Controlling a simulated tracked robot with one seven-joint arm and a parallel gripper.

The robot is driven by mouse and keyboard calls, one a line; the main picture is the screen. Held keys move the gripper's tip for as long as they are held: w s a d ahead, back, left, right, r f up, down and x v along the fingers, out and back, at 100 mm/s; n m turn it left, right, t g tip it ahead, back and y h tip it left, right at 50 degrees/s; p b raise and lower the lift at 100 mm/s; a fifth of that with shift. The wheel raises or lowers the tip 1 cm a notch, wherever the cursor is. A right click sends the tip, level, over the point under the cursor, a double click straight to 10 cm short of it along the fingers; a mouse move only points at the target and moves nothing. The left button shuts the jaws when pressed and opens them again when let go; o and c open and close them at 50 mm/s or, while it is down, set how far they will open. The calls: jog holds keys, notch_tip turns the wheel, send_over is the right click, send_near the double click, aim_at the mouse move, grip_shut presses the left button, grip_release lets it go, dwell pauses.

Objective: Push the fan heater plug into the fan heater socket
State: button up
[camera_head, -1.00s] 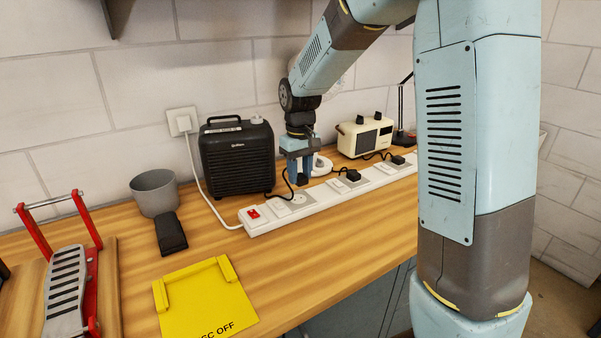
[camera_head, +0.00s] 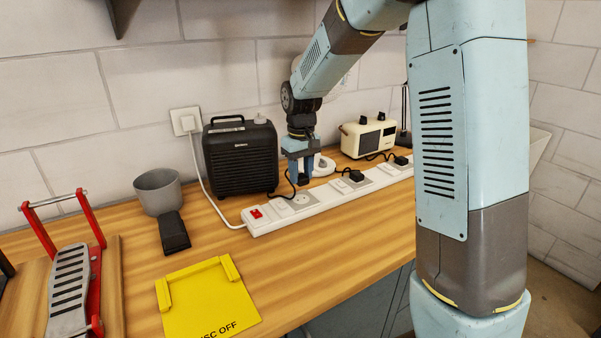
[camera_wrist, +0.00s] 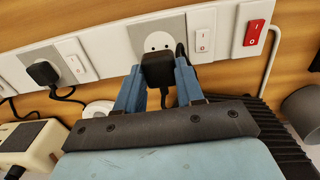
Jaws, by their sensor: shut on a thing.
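My gripper (camera_wrist: 158,78) is shut on the black fan heater plug (camera_wrist: 156,68), with a blue finger on each side of it. The plug's pins are hidden. A round socket (camera_wrist: 158,42) on the white power strip shows two bare holes just beyond the plug in the wrist view. The plug overlaps the socket's near edge in the picture; whether they touch, I cannot tell. In the head view my gripper (camera_head: 302,178) points down behind the strip's near end, and the socket (camera_head: 301,200) is just in front of it. The black fan heater (camera_head: 240,160) stands to the left.
The power strip (camera_head: 327,196) has a red switch (camera_head: 256,212) and other black plugs, one of them (camera_head: 355,176) to the right. A cream appliance (camera_head: 367,138) stands behind the strip. A grey cup (camera_head: 158,192) and yellow plate (camera_head: 207,300) are on the left.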

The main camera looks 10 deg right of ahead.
jog(key=shift+f, duration=2.7)
dwell(2.0)
jog(key=o, duration=1.2)
jog(key=shift+r, duration=0.1)
notch_tip(320, 180, up, 14)
jog(key=shift+f, duration=0.25)
send_over(301, 199)
jog(key=shift+f, duration=4.1)
